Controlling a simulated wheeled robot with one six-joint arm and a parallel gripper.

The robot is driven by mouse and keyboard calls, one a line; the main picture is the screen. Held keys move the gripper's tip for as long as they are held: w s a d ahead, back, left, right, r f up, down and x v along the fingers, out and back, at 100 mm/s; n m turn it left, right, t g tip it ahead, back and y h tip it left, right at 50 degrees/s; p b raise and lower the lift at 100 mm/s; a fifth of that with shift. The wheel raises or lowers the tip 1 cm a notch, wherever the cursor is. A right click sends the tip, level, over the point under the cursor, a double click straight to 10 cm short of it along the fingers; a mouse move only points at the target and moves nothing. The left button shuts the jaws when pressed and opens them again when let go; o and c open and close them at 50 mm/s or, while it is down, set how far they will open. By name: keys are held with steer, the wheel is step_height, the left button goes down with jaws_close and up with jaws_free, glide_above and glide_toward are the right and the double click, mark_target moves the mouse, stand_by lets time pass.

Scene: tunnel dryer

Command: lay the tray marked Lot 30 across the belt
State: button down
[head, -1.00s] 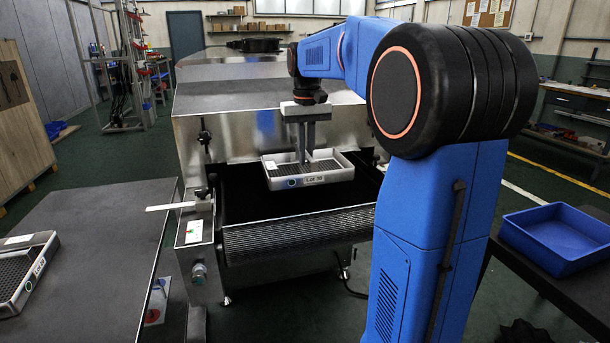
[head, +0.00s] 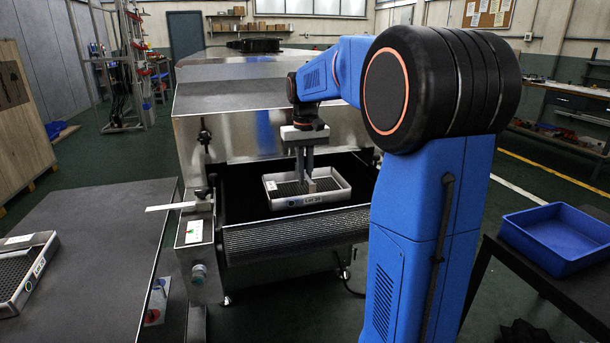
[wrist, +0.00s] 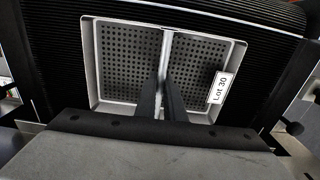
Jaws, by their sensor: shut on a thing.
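The tray marked Lot 30 (head: 340,196) is a pale, shallow tray with a perforated dark floor. In the head view it is level and low over the dark belt (head: 300,230) at the dryer's mouth, its long side across the belt. I cannot tell whether it touches the belt. My gripper (head: 304,184) points down into it. In the wrist view my gripper (wrist: 166,105) is shut on the divider in the middle of the tray (wrist: 200,65), with the Lot 30 label on its right. Ribbed belt (wrist: 55,50) shows around the tray.
Another labelled tray (head: 35,275) lies on the dark table (head: 100,235) at left. The steel dryer housing (head: 235,135) stands behind the belt. A control box (head: 195,230) flanks the belt at left. A blue bin (head: 555,240) stands on a dark table at right.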

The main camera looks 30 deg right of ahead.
steer(key=shift+f, duration=0.1)
steer(key=c, duration=1.8)
jaws_free()
steer(key=shift+c, duration=0.2)
step_height(320, 180, up, 12)
steer(key=s+a+f+n+t, duration=0.1)
steer(key=s+a+f, duration=0.4)
steer(key=s, duration=0.5)
steer(key=s+a+f+n+t, duration=0.1)
steer(key=s+a+f+t, duration=0.1)
steer(key=s+a+f, duration=0.3)
steer(key=s+a+f+n+t, duration=0.1)
steer(key=s+a+f, duration=0.4)
steer(key=s+f, duration=0.6)
steer(key=s, duration=0.4)
steer(key=shift+a+t, duration=0.4)
steer(key=shift+s, duration=0.1)
